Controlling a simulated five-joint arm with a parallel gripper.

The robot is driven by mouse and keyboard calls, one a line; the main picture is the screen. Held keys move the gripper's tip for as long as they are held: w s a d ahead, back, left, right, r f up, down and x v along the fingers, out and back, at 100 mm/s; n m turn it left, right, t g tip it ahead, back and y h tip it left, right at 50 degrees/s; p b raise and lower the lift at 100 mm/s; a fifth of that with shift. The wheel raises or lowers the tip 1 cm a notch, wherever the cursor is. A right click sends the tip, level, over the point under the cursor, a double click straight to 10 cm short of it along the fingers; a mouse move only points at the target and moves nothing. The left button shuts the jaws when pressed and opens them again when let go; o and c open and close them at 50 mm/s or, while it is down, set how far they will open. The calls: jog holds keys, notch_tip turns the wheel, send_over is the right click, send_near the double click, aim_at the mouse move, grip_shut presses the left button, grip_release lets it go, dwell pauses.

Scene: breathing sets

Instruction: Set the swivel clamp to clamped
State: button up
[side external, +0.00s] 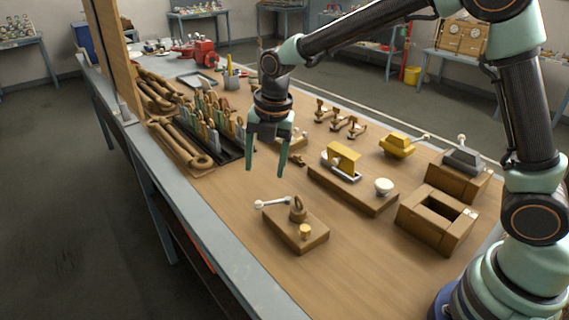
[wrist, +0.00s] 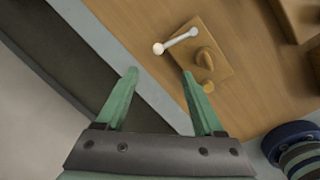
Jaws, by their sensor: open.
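What appears to be the swivel clamp is a small wooden block (side external: 312,243) on the bench, also seen in the wrist view (wrist: 218,66). It carries a brown upright post, a short yellow cylinder (side external: 305,232) and a pale lever (side external: 273,202) with a white ball end. The lever points left, past the block's edge, away from the yellow cylinder. My gripper (side external: 267,168) is open and empty, pointing down above the bench, behind and above the clamp. In the wrist view, my gripper (wrist: 160,75) has its right fingertip near the block's edge, with the ball just beyond the fingertips.
A wooden base (side external: 345,188) with a yellow block and white knob stands right of the clamp. A hollow wooden box (side external: 436,222) is farther right. A dark rack of tools (side external: 215,140) stands behind left. Bare bench surrounds the clamp; the grey bench edge (side external: 215,240) runs left.

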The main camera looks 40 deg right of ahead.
aim_at(272, 202)
jog(key=shift+r, duration=0.15)
jog(key=c, duration=0.6)
jog(key=shift+w+m, duration=0.1)
jog(key=shift+m, duration=0.3)
grip_shut()
jog(key=w+f+m, duration=0.2)
jog(key=f+m, duration=0.1)
jog(key=m, duration=0.4)
jog(key=w+a+f+m+t, duration=0.1)
jog(key=w+f+m, duration=0.2)
jog(key=m, duration=0.4)
jog(key=w+a+f+m, duration=0.1)
jog(key=w+f+m, duration=0.2)
jog(key=m, duration=0.5)
jog(key=shift+a+f+t, duration=0.2)
jog(key=shift+f+t, duration=0.2)
jog(key=shift+f, duration=0.2)
jog(key=shift+s+d+f, duration=0.1)
jog(key=shift+s+d, duration=0.1)
jog(key=shift+s, duration=0.45)
jog(key=shift+s+d+f, duration=0.1)
jog(key=shift+s+d, duration=0.1)
jog(key=shift+s, duration=0.4)
jog(key=shift+s+d+f, duration=0.1)
jog(key=shift+s+d, duration=0.1)
jog(key=shift+s, duration=0.45)
